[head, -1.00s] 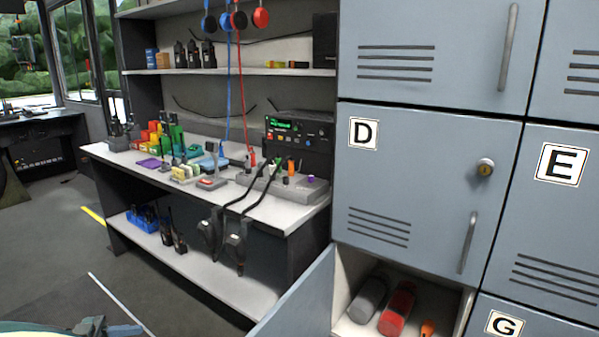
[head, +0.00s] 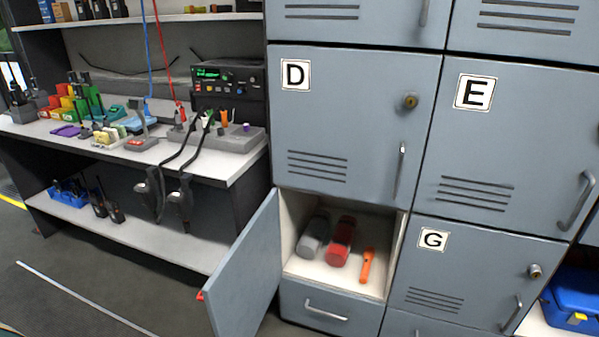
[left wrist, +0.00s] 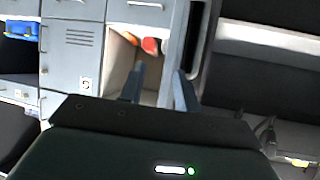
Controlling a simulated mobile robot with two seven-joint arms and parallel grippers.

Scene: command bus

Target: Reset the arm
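My left gripper (left wrist: 160,86) shows in the left wrist view with its two fingers apart and nothing between them. Behind the fingers in that view is the open locker (left wrist: 122,50), which appears turned over. My left gripper is not visible in the head view. My right gripper is in neither view.
The open locker (head: 293,207) holds a grey cylinder (head: 313,236), a red cylinder (head: 342,241) and an orange flashlight (head: 367,266). Its door (head: 247,268) swings out toward the left over the floor. A workbench (head: 215,163) with radios stands left. A blue case (head: 572,298) sits lower right.

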